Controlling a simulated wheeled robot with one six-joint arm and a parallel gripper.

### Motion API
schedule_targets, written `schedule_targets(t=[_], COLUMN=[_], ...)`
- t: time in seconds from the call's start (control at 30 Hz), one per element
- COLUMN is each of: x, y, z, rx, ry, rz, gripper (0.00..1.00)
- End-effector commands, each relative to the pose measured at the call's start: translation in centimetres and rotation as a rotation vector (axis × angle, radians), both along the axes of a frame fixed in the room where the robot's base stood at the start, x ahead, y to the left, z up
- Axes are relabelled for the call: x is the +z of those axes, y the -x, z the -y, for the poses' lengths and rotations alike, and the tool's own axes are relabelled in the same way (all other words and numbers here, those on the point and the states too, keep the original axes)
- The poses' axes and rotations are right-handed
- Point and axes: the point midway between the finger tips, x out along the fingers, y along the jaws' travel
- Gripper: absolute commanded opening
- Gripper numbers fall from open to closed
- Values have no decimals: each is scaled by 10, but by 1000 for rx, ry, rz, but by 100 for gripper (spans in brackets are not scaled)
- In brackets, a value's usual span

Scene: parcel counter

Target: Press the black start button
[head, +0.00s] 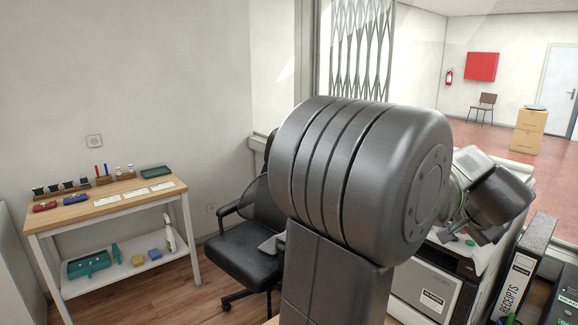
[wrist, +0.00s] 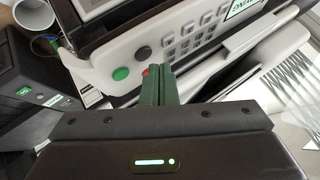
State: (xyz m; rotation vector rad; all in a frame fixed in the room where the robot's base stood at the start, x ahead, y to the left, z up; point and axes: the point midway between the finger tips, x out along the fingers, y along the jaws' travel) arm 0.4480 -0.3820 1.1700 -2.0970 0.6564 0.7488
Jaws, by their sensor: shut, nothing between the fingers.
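In the wrist view, a black round button (wrist: 143,53) sits on the pale control panel (wrist: 100,68) of a machine, between a green round button (wrist: 120,73) and a grey keypad (wrist: 192,36). My gripper (wrist: 158,68) is shut and empty, its green fingers together. The fingertips appear just below and right of the black button in the picture; I cannot tell how far from the panel they are. A small red spot (wrist: 145,71) shows at the left fingertip, mostly hidden. In the head view my arm covers much of the machine.
A white cup (wrist: 35,16) and a black box with a green button (wrist: 22,91) are left in the wrist view. In the head view, a receipts binder (head: 522,270) stands right of the machine, an office chair (head: 245,255) left, and a wooden-topped table (head: 110,208) farther left.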

Motion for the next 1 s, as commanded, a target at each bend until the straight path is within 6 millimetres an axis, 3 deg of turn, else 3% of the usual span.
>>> schedule_targets(t=[0.6,1.0], x=[57,60], y=[0,0], z=[0,0], rx=[1,0], ry=[1,0], rz=[1,0], gripper=[0,0])
